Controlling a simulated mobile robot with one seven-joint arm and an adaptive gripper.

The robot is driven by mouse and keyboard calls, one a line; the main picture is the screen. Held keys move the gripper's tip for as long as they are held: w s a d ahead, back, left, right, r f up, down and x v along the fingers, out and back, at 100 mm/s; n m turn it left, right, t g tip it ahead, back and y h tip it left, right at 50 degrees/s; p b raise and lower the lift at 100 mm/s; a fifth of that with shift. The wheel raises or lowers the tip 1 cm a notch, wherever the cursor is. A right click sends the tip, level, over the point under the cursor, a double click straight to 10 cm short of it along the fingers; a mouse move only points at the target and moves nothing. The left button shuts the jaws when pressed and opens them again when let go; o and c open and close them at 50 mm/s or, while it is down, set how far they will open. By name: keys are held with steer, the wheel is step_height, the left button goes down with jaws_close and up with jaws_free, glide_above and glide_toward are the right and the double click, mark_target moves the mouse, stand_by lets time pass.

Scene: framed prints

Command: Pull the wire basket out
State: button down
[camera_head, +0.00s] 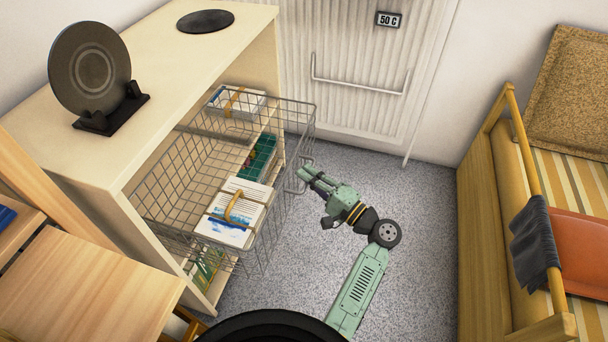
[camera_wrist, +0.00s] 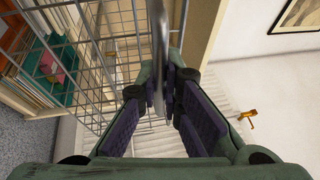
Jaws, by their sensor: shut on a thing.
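The wire basket (camera_head: 170,190) juts out from the open front of the pale wooden shelf unit (camera_head: 150,125). My gripper (camera_head: 304,174) is at the basket's front side, on the right in the head view. In the wrist view my gripper (camera_wrist: 168,100) has its dark pads on both sides of a metal bar (camera_wrist: 159,50) and is shut on it; the basket's wire mesh (camera_wrist: 110,42) shows beside it. The fingertips are small in the head view.
A dark disc on a stand (camera_head: 90,70) and a flat black disc (camera_head: 205,20) sit on the shelf unit's top. A radiator (camera_head: 350,70) is on the back wall. A wooden bench with cushions (camera_head: 490,210) stands at right. Grey floor (camera_head: 420,220) between is clear.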

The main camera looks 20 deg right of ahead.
steer(key=c, duration=1.7)
jaws_free()
steer(key=v, duration=1.2)
